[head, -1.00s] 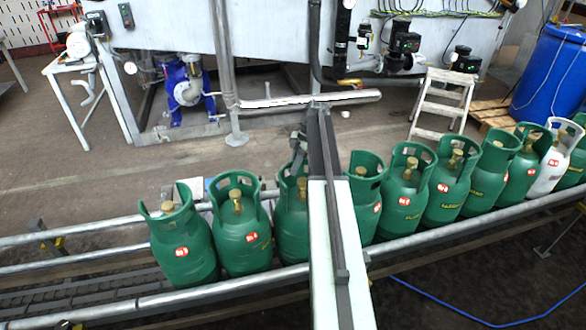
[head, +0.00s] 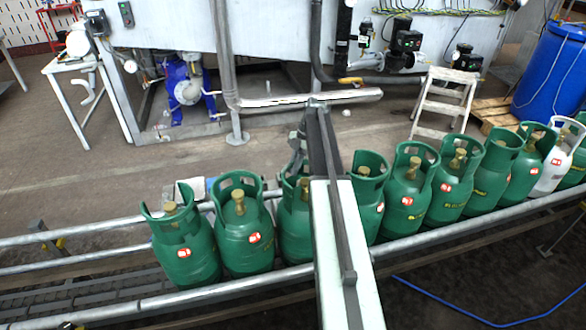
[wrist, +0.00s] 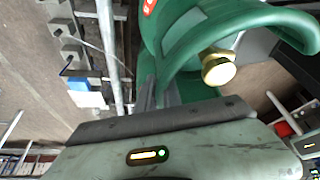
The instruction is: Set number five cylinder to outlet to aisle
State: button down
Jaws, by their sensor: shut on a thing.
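A row of green gas cylinders with open collars and brass valves stands upright on a railed conveyor (head: 130,307). Each has a small red and white number label, too small to read surely, so I cannot tell which is number five. My arm crosses the row and partly covers the third cylinder from the left (head: 293,232). In the wrist view, my gripper (wrist: 160,93) is shut at the collar of a green cylinder (wrist: 195,65), whose brass valve (wrist: 218,67) shows to the right. The fingertips are partly hidden. In the head view my arm hides the grip.
Cylinders stand close on both sides of my arm, including a white one (head: 549,168) at the right. Behind are a step stool (head: 443,105), a blue barrel (head: 553,72), a blue pump (head: 186,88) and a white table (head: 72,64). The floor behind the conveyor is mostly clear.

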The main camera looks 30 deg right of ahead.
jog(key=shift+w, duration=0.3)
jog(key=c, duration=1.5)
grip_release()
jog(key=shift+w+a+f, duration=0.1)
jog(key=shift+f, duration=0.05)
jog(key=p+v, duration=0.7)
jog(key=v, duration=0.1)
jog(key=shift+s+f, duration=0.1)
jog(key=shift+s, duration=0.15)
